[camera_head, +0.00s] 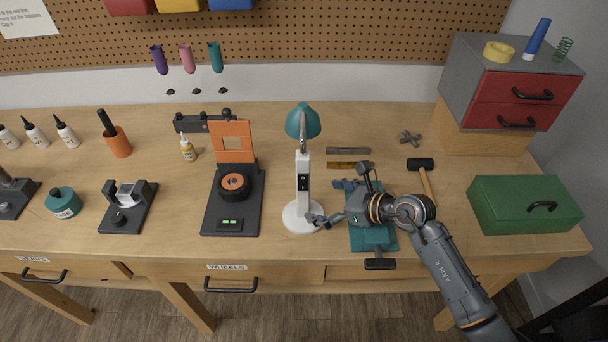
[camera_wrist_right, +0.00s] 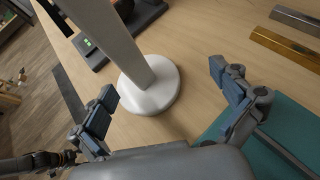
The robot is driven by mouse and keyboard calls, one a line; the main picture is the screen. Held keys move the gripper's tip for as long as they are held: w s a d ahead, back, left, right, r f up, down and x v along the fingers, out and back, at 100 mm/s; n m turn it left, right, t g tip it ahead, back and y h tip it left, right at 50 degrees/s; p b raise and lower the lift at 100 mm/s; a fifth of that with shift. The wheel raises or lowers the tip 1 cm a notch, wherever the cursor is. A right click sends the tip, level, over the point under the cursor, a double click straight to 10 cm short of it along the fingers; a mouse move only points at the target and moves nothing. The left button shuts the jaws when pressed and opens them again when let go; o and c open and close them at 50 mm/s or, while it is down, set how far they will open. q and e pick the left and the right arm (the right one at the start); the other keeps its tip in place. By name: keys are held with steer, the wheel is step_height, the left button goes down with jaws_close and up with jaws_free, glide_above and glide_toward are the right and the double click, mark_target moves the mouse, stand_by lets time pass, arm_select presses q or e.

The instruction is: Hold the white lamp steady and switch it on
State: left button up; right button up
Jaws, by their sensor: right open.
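The white lamp (camera_head: 303,165) stands upright on the bench, with a round white base and a teal shade (camera_head: 303,121). A dark switch panel (camera_head: 303,182) is on the front of its post. My right gripper (camera_head: 328,202) is open just to the right of the lamp, low near the base. In the right wrist view the lamp's base (camera_wrist_right: 150,88) and lower post show ahead of and between the spread, empty fingers of my right gripper (camera_wrist_right: 163,92). I cannot tell whether a finger touches the lamp. My left gripper is not in view.
A teal vise-like tool (camera_head: 372,236) lies under my right arm. A black and orange wheel stand (camera_head: 233,205) is left of the lamp. Metal bars (camera_head: 348,150), a hammer (camera_head: 421,165) and a green toolbox (camera_head: 525,204) are to the right.

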steer(key=b+x, duration=0.1)
steer(key=x, duration=0.3)
steer(key=shift+w+a+f+b, duration=0.2)
steer(key=shift+a+b, duration=0.05)
steer(key=shift+b, duration=0.15)
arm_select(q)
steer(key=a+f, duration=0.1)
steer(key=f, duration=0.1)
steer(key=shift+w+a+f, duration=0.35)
arm_select(e)
steer(key=shift+w+a+f, duration=0.1)
steer(key=shift+w+a, duration=0.1)
steer(key=shift+a, duration=0.1)
